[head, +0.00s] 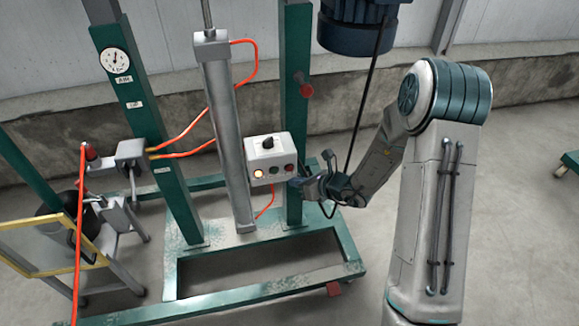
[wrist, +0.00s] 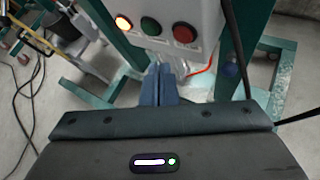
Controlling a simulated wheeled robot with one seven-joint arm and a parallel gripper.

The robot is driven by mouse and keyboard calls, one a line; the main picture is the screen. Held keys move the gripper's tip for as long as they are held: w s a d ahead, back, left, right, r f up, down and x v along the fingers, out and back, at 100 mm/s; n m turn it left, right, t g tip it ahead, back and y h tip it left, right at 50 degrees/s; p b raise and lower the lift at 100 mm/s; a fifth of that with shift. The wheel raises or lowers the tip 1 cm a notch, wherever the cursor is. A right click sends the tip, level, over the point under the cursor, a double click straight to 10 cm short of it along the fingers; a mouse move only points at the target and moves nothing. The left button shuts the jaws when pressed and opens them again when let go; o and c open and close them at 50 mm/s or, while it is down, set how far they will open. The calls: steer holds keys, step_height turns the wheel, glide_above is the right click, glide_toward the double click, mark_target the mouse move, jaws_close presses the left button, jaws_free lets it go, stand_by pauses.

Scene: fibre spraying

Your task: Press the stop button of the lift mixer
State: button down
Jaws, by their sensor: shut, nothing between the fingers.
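The lift mixer's control box (head: 262,147) is a pale box on the green frame. Its front carries a lit orange lamp (head: 258,173), a dark green button (head: 275,171) and a red button (head: 289,168), the likely stop button, at the right. In the wrist view the lamp (wrist: 123,22), green button (wrist: 151,26) and red button (wrist: 184,32) are in a row at the top. My gripper (head: 295,184) is shut and empty, just below the box's right end. In the wrist view its blue fingertips (wrist: 159,68) are below the buttons, appearing apart from them.
A black knob (head: 267,142) tops the box. A grey cylinder (head: 226,130) stands left of it, with orange hoses. A green post (head: 294,100) rises behind, and a dark motor (head: 357,35) hangs at upper right with a cable.

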steer(key=shift+w+a, duration=0.15)
steer(key=shift+w, duration=0.4)
steer(key=shift+w+a, duration=0.15)
steer(key=shift+w, duration=0.35)
steer(key=shift+w, duration=0.15)
stand_by(1.2)
steer(key=shift+w+a, duration=0.1)
steer(key=shift+w, duration=0.15)
steer(key=shift+w+a, duration=0.15)
steer(key=shift+w, duration=0.25)
stand_by(0.9)
steer(key=shift+s, duration=0.1)
steer(key=shift+s+d+b, duration=0.25)
steer(key=shift+s+b, duration=0.2)
steer(key=shift+s, duration=0.25)
steer(key=s, duration=0.2)
steer(key=s+d+b, duration=0.1)
steer(key=s, duration=0.1)
steer(key=shift+s+d+b, duration=0.2)
steer(key=shift+s+b, duration=0.1)
steer(key=shift+s, duration=0.1)
